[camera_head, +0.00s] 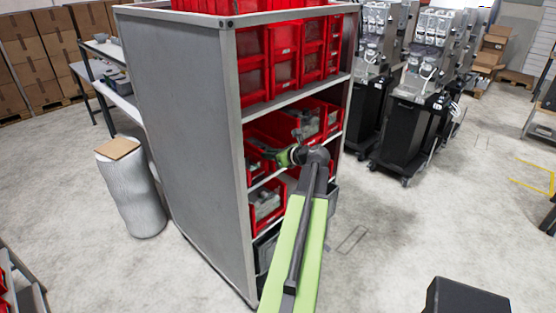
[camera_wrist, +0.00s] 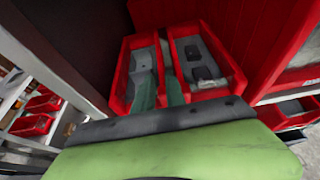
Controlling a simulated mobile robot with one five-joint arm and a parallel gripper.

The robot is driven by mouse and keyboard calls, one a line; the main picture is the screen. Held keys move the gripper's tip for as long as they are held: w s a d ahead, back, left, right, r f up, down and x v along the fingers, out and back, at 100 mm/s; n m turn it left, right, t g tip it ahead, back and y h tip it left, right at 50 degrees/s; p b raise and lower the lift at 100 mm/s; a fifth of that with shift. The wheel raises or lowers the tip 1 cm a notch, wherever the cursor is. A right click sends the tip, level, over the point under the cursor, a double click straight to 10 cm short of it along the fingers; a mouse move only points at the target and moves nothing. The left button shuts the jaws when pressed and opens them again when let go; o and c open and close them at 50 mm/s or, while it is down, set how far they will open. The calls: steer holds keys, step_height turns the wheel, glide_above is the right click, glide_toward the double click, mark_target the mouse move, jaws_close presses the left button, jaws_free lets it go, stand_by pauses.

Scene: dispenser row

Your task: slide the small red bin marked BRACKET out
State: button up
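In the wrist view two small red bins stand side by side on a shelf, a left bin (camera_wrist: 122,74) and a right bin (camera_wrist: 222,62). Both hold grey parts. No BRACKET marking is legible, so I cannot tell which bin bears it. My gripper (camera_wrist: 160,82) reaches over the bins with two green-grey fingers a little apart. A red wall edge shows between the fingers; whether they touch it is unclear. In the head view my gripper (camera_head: 285,157) is at the middle shelf of the rack, and my arm hides part of the bins there.
The grey rack (camera_head: 190,130) holds several red bins on its shelves. A larger red bin (camera_wrist: 285,50) stands close on the right in the wrist view. A wrapped drum (camera_head: 130,190) stands left of the rack. Black machines (camera_head: 412,130) stand right.

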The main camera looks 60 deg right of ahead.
mark_target(254, 153)
steer(key=b+x, duration=0.3)
steer(key=x, duration=0.7)
steer(key=shift+w, duration=0.15)
jaws_close()
stand_by(1.0)
